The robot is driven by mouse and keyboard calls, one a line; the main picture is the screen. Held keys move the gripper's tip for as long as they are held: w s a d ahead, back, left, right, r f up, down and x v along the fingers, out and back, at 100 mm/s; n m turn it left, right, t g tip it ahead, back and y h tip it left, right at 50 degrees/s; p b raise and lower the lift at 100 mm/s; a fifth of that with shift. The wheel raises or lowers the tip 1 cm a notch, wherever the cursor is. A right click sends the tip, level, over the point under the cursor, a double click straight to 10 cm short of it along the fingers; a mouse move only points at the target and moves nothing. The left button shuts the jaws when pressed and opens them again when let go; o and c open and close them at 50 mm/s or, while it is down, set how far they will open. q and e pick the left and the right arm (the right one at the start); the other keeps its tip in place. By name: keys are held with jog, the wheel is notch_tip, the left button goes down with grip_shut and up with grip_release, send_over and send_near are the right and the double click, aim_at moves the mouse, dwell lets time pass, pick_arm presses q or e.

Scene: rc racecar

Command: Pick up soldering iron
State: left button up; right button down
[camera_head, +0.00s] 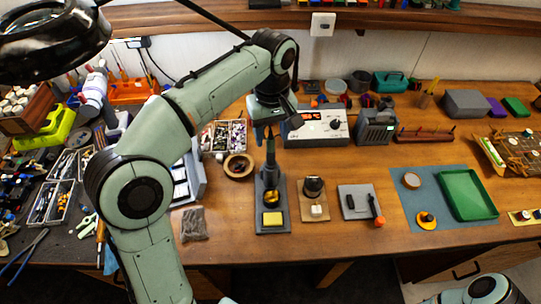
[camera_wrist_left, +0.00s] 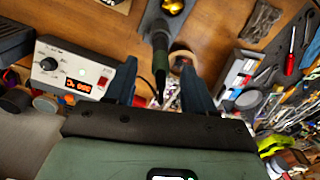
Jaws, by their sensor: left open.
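The soldering iron (camera_head: 270,150) stands upright, dark-handled, in a grey stand (camera_head: 268,186) with a brass-coloured coil and a yellow sponge (camera_head: 272,218). My left gripper (camera_head: 268,116) is over the top of the iron, jaws pointing down. In the left wrist view the left gripper (camera_wrist_left: 160,88) is open, and the iron's dark handle (camera_wrist_left: 160,60) shows between its two fingers with gaps on both sides. Whether the fingertips reach down around the handle is hard to tell. My right gripper is out of view.
A white soldering station (camera_head: 318,127) with a lit red display stands just right of the gripper. A round wooden dish (camera_head: 238,166) lies left of the iron. A small brown stand (camera_head: 313,200) is to the right.

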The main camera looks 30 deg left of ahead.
pick_arm(q)
notch_tip(320, 180, down, 5)
jog(key=shift+a+b, duration=0.15)
jog(key=shift+b, duration=0.4)
grip_shut()
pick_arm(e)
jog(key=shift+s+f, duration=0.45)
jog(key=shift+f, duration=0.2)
pick_arm(q)
jog(key=shift+r, duration=0.1)
